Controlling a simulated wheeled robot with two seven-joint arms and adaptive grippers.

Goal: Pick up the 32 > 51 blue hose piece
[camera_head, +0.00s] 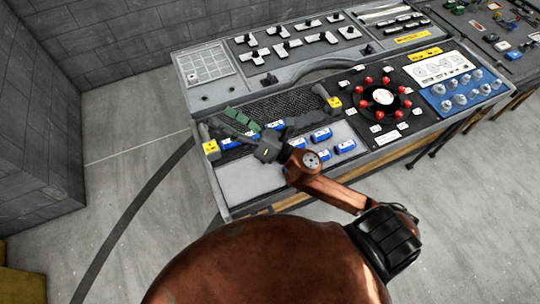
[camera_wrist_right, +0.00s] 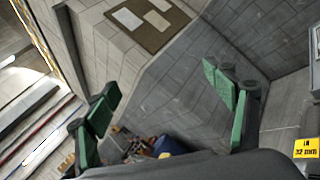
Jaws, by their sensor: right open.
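Several blue hose pieces lie on the workbench in the head view, among them one at the left (camera_head: 230,143), one right of my gripper (camera_head: 320,135) and one further right (camera_head: 345,146). Their labels are too small to read, so I cannot tell which is the 32 > 51 piece. My right gripper (camera_head: 238,119) is over the left part of the bench, its green fingers pointing up and left, partly covering the row of pieces. In the right wrist view its fingers (camera_wrist_right: 162,84) are spread with nothing between them. My left gripper is not in view.
Yellow-labelled fixtures stand at the left (camera_head: 210,147) and right (camera_head: 334,103) of a dark mesh (camera_head: 290,103). A yellow label (camera_wrist_right: 306,148) reads "IN 32 mm". A round panel with red knobs (camera_head: 380,98) is right of the pieces. The bench's front-left surface (camera_head: 245,180) is bare.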

